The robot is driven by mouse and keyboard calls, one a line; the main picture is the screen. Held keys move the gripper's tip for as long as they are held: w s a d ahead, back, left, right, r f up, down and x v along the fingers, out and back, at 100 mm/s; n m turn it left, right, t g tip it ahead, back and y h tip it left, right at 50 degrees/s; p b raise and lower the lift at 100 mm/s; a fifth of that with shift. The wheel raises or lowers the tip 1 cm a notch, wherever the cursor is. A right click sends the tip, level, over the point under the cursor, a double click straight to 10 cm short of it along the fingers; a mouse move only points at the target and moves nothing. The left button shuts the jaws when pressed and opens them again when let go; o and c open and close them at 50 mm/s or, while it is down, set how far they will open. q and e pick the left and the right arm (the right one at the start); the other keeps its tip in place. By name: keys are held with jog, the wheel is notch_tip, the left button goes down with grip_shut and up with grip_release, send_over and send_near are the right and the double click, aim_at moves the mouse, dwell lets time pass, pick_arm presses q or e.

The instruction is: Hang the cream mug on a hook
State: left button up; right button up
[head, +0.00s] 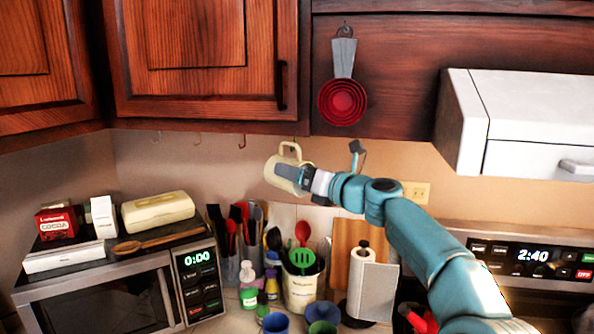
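The cream mug (272,178) is in my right gripper (287,173), below the wall cabinet. The gripper's dark fingers are at the mug's body and look shut on it; part of the mug is hidden behind them. Its handle points up, close under the cabinet's lower edge. Three small hooks show under the cabinet to the left of the mug: a left one (158,136), a middle one (197,139) and a right one (242,142). They are bare. I cannot tell whether the handle touches a hook above it. My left gripper is out of view.
Red measuring cups (342,102) hang on the cabinet side to the right. Below are a microwave (100,300) with boxes on top, a utensil crock (301,290), a paper towel roll (372,285) and cups. The wall under the left hooks is clear.

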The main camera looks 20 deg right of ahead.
jog(key=shift+w+d+r+p, duration=0.15)
jog(key=shift+w+d+p, duration=0.05)
jog(key=shift+w+p, duration=0.35)
jog(key=shift+w+d, duration=0.25)
jog(key=shift+w+d+f+p, duration=0.2)
jog(key=shift+f+p, duration=0.1)
jog(key=shift+p, duration=0.15)
jog(key=shift+w+f, duration=0.25)
jog(key=shift+f, duration=0.15)
jog(key=shift+s+d, duration=0.1)
jog(key=o, duration=1.1)
